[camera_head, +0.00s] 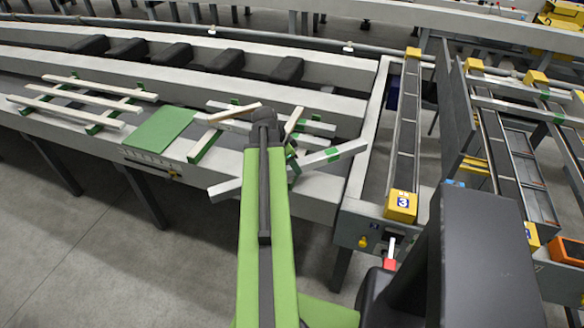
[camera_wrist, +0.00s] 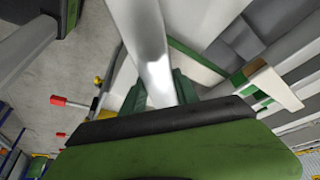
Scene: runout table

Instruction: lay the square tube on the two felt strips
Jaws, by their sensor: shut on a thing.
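The square tube (camera_head: 345,152) is a pale grey bar with a green patch, slanting behind my arm in the head view. Its left end shows over the near edge of the table. In the wrist view the shiny tube (camera_wrist: 150,45) runs between my gripper's dark green fingers (camera_wrist: 160,88), which are shut on it. In the head view my gripper (camera_head: 291,163) is mostly hidden behind my green arm. Green strips also show right of the tube in the wrist view (camera_wrist: 195,52). I cannot tell whether the tube touches anything below.
Several pale bars (camera_head: 72,97) lie across green strips at the left of the table. A green mat (camera_head: 160,130) lies between the groups. Dark blocks (camera_head: 170,55) line the channel behind. A conveyor with a yellow block marked 3 (camera_head: 401,205) stands at right.

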